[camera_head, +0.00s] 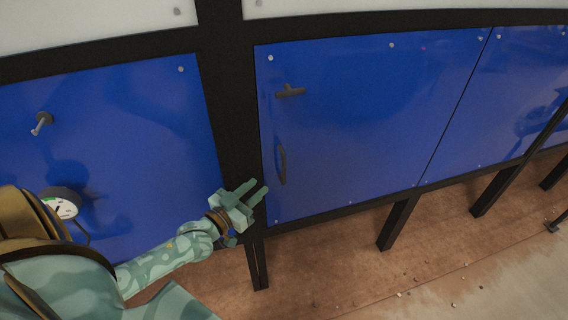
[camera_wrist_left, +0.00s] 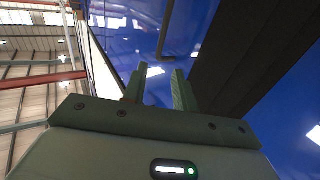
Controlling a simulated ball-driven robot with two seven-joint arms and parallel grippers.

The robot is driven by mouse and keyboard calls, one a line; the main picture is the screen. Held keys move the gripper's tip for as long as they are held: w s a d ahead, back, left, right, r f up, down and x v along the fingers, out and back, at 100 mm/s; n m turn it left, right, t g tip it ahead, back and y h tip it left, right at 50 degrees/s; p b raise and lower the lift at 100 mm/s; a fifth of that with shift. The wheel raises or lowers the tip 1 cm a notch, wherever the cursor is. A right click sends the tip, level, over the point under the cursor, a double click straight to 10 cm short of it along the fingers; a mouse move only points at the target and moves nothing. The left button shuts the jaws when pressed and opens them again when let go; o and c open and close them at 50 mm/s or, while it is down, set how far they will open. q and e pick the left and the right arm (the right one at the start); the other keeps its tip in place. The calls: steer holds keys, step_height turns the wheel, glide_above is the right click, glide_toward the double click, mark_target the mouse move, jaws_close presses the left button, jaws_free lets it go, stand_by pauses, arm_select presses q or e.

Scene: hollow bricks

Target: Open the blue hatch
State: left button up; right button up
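The blue hatch (camera_head: 350,120) is a flat blue panel in a dark frame, and it looks shut. A dark upright bar handle (camera_head: 281,163) sits near its left edge, with a dark T-shaped latch (camera_head: 290,92) above it. My left gripper (camera_head: 258,190) is just below and left of the handle, in front of the frame post, with its two fingers apart and nothing between them. In the left wrist view, the open fingers (camera_wrist_left: 160,82) point toward the blue panel (camera_wrist_left: 130,35), and a dark bent bar (camera_wrist_left: 167,30) shows beyond them. My right gripper is not in view.
A dark frame post (camera_head: 232,110) stands left of the hatch. Dark legs (camera_head: 398,222) stand below the hatch. The brown floor (camera_head: 340,270) has small scattered bits.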

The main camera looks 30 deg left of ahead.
mark_target(283, 166)
arm_select(q)
steer(key=w, duration=0.3)
steer(key=w+d+b, duration=0.1)
steer(key=w, duration=0.7)
steer(key=shift+w+d+f+b, duration=0.15)
steer(key=shift+w+b, duration=0.1)
steer(key=shift+b, duration=0.1)
steer(key=shift+w, duration=0.55)
jaws_close()
steer(key=shift+s+d, duration=0.1)
